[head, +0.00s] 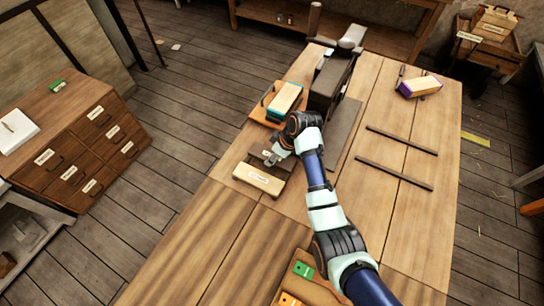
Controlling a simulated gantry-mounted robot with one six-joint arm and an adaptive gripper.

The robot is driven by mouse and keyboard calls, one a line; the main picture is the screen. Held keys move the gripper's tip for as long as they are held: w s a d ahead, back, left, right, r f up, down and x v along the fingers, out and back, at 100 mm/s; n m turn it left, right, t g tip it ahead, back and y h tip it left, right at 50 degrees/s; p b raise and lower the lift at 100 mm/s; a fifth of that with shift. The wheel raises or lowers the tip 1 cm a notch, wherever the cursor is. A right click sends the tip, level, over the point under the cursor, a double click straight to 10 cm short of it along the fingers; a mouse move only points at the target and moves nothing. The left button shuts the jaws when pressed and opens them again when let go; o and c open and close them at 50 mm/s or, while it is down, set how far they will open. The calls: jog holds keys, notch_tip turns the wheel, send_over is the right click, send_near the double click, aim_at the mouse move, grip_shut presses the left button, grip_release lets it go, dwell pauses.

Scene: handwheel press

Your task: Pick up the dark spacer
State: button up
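A dark brown piece (256,161), which looks like the dark spacer, lies on the wooden bench just behind a pale labelled block (258,180). Its right part is covered by my gripper (271,160). My gripper points down to the left, with its fingertips over or at the dark piece. The view is too small to tell whether the fingers touch it or are closed on it. A small pale label shows beside the fingertips.
The dark press (329,82) stands behind my wrist. A teal-and-cream block (285,98) sits on an orange-brown tray (261,110) to its left. Two dark rails (396,172) and a purple-and-cream block (420,87) are at right. The front-left bench is clear.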

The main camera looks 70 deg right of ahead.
jog(key=shift+c, duration=0.8)
jog(key=shift+r, duration=0.15)
notch_tip(320, 180, up, 28)
jog(key=p, duration=1.3)
jog(key=shift+f, duration=0.2)
